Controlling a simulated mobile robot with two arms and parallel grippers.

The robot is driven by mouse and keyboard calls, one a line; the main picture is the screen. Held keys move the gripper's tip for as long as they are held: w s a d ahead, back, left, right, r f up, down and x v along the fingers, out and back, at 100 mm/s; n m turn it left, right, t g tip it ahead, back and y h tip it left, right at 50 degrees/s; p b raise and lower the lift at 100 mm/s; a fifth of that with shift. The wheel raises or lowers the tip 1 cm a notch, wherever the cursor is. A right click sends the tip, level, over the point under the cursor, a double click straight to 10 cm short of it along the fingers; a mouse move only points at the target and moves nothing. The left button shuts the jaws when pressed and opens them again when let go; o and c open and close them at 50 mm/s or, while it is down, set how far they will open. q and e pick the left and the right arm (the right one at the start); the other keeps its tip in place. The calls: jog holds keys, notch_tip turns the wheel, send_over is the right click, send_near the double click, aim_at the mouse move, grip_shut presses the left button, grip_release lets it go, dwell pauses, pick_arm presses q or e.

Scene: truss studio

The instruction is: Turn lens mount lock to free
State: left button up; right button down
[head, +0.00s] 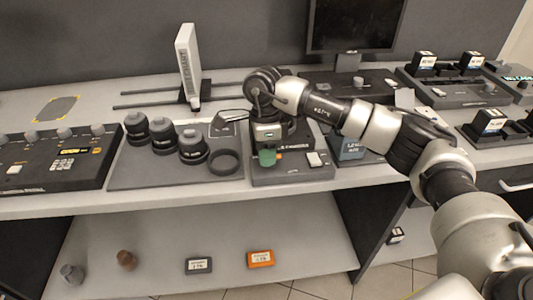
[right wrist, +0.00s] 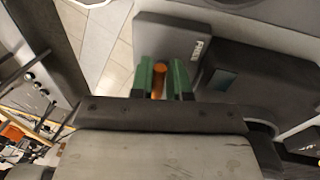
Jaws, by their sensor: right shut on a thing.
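The camera station (head: 290,175), a dark box with a light switch on its top right, stands at the front edge of the bench. My right gripper (head: 267,157), with green fingertips, reaches down over its left part. In the right wrist view the green fingers (right wrist: 160,82) are shut on a small orange-brown peg (right wrist: 158,80), which looks like the lock's lever. The lens mount itself is mostly hidden behind my gripper and wrist. A dark panel with a small white label (right wrist: 197,50) lies just right of the fingers; I cannot read it surely. My left gripper is not in view.
A control panel (head: 60,157) is further left. Battery docks (head: 462,90) stand at the right. The lower shelf (head: 220,230) holds small items.

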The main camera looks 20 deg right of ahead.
jog(key=c, duration=1.2)
grip_release()
jog(key=shift+o, duration=0.2)
notch_tip(320, 180, up, 11)
jog(key=w, duration=0.2)
jog(key=shift+d+f+b, duration=0.15)
jog(key=shift+b, duration=0.3)
